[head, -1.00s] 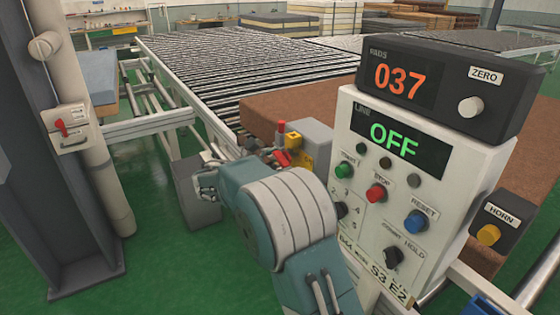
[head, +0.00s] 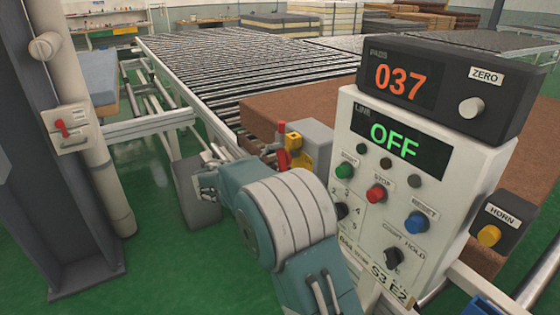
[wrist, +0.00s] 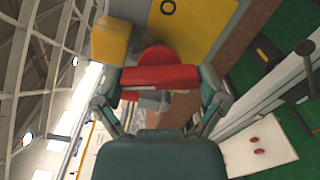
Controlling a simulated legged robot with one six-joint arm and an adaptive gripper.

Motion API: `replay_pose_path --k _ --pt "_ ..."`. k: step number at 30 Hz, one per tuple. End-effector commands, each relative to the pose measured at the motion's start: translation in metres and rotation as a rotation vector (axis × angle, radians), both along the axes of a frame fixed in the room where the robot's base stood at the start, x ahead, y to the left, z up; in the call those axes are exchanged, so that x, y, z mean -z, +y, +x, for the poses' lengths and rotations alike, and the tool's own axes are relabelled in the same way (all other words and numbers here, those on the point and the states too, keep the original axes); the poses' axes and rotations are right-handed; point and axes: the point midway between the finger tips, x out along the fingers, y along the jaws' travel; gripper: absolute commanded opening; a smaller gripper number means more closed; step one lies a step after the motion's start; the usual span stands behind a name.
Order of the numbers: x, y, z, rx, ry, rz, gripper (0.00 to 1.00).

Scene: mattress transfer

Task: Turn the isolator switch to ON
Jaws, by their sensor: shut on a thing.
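The isolator switch has a red handle (head: 282,135) on a yellow plate (head: 294,150), on a grey box at the near end of the roller conveyor. In the head view the handle stands roughly upright. In the wrist view the red handle bar (wrist: 160,78) lies across the picture before a red disc, with the yellow plate (wrist: 205,25) behind it. My gripper (wrist: 161,80) is shut on the bar, one finger at each end. A black ring mark shows on the plate. My arm partly hides the switch's lower part in the head view. The line display (head: 394,140) reads OFF.
The control panel (head: 425,180) with several buttons stands close on the right, under a display reading 037. A horn box (head: 495,228) is beside it. A grey column with another red-levered box (head: 65,128) stands at the left. Green floor is open between.

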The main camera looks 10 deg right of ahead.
Motion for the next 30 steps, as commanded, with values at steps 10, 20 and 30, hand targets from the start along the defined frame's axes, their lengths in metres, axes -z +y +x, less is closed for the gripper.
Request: replay_pose_path --k 10,20,30 --pt "0.0028 0.0006 0.0004 -0.003 -0.235 0.081 0.44" --pt "0.0039 0.0005 0.0000 -0.002 -0.340 0.116 0.44" --pt "0.0051 0.0005 -0.0003 0.000 -0.354 0.122 0.44"
